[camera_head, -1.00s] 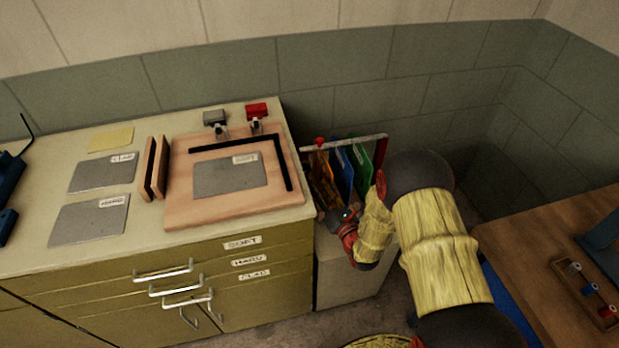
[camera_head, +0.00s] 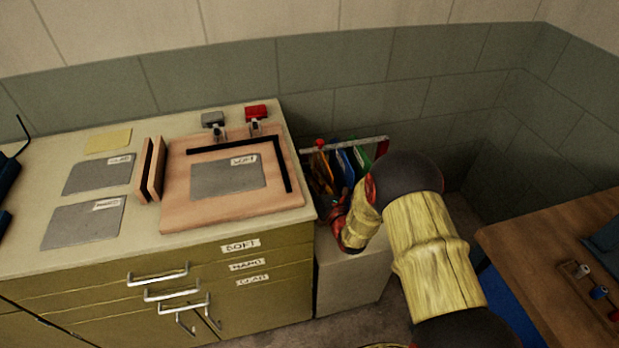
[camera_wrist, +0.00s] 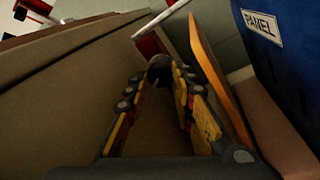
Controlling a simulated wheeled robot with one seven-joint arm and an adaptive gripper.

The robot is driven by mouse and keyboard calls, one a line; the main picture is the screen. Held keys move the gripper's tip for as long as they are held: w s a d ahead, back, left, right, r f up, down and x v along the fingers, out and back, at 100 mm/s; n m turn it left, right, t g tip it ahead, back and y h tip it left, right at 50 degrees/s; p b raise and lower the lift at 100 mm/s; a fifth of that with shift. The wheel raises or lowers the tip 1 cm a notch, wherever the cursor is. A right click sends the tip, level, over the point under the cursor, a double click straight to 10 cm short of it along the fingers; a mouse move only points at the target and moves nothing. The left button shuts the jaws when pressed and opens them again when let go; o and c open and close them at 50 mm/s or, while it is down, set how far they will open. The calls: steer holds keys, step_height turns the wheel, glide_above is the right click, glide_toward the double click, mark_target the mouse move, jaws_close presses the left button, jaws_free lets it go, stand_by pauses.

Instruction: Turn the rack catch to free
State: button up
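The rack (camera_head: 350,144) stands right of the cabinet, with a pale top bar and orange, blue and green panels. A red knob (camera_head: 320,143) sits at the bar's left end. My gripper (camera_head: 334,205) is low at the rack's front left; its fingertips are hard to make out there. In the wrist view my gripper (camera_wrist: 159,77) has its fingers apart, with a dark round knob (camera_wrist: 160,67) between or just beyond the tips. Contact is unclear. A red part and the pale bar (camera_wrist: 162,17) lie beyond. I cannot tell for certain which part is the catch.
In the wrist view an orange panel (camera_wrist: 213,75) and a blue panel labelled PANEL (camera_wrist: 285,80) stand close right of the fingers. The cabinet side (camera_wrist: 60,100) is close left. A worktop (camera_head: 90,245) with plates is left; a wooden table (camera_head: 545,245) is right.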

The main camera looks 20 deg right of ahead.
jaws_close()
steer(key=n+p, duration=0.1)
steer(key=n, duration=0.1)
steer(key=shift+r+n+g+p, duration=0.25)
steer(key=shift+n+g+p, duration=0.05)
steer(key=shift+p, duration=0.05)
steer(key=shift+n+h+p, duration=0.3)
steer(key=shift+n+p, duration=0.2)
steer(key=shift+n, duration=0.7)
steer(key=shift+n+g+b, duration=0.3)
steer(key=shift+n, duration=0.6)
steer(key=shift+h, duration=0.3)
steer(key=shift+n+g+h+b, duration=0.3)
steer(key=shift+n+b, duration=0.75)
steer(key=shift+n, duration=0.35)
steer(key=shift+o, duration=1.4)
jaws_free()
